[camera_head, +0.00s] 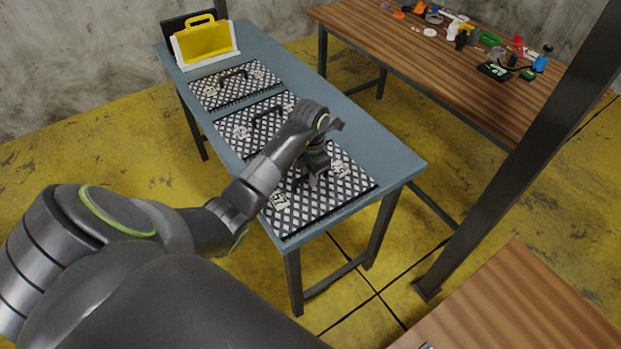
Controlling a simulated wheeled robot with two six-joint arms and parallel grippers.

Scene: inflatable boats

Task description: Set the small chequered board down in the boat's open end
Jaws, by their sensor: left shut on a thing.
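Three black-and-white chequered boards lie in a row on a blue-grey table: a near one (308,210), a middle one (240,128) and a far one (210,92). The middle and far boards each have a dark handle on top. My left gripper (313,180) points down at the middle of the near board and is shut on it, seemingly at its handle, which the gripper hides. The near board seems to lie flat on the table. My right gripper is out of view. I see no boat in this view.
A yellow, white-edged item with a handle (205,40) stands at the far end of the blue-grey table (388,160). A wooden table (420,60) at the back right bears several small items. A dark post (520,160) rises at right, near another wooden surface (510,310).

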